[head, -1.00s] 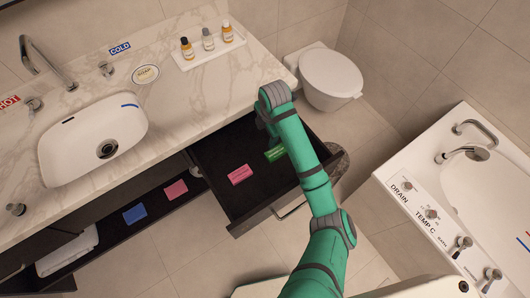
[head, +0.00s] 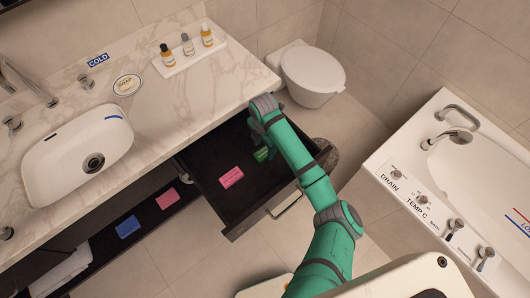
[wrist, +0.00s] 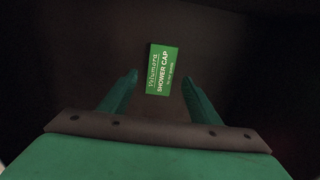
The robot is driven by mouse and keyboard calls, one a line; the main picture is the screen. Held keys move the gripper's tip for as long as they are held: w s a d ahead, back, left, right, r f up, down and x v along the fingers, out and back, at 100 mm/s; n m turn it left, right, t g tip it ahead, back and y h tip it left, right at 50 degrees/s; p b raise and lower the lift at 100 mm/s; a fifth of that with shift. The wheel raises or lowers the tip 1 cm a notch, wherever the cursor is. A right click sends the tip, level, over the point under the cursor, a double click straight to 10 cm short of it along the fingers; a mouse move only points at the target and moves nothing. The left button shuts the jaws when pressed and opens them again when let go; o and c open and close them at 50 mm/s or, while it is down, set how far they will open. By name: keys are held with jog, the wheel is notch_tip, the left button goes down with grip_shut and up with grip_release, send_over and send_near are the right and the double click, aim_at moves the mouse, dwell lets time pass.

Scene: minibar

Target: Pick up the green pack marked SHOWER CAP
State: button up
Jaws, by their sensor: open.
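The green pack marked SHOWER CAP (wrist: 162,69) lies on the dark floor of the open drawer, its label readable in the wrist view. In the head view the green pack (head: 262,154) shows partly, beside my arm. My gripper (wrist: 160,84) is open, with one finger at each side of the near part of the pack in the picture. The pack looks untouched; the height of the fingers above it is hard to tell. In the head view the fingers are mostly hidden by my wrist.
A pink pack (head: 231,177) lies in the same drawer (head: 236,210), left of the green one. The marble counter (head: 180,110) overhangs the drawer's back. Another pink pack (head: 168,195) and a blue pack (head: 128,227) lie on a lower shelf. A toilet (head: 312,75) stands behind.

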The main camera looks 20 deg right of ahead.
aim_at(265, 153)
jog(key=shift+f, duration=1.35)
jog(key=shift+c, duration=0.6)
jog(key=c, duration=1)
jog(key=shift+r, duration=0.1)
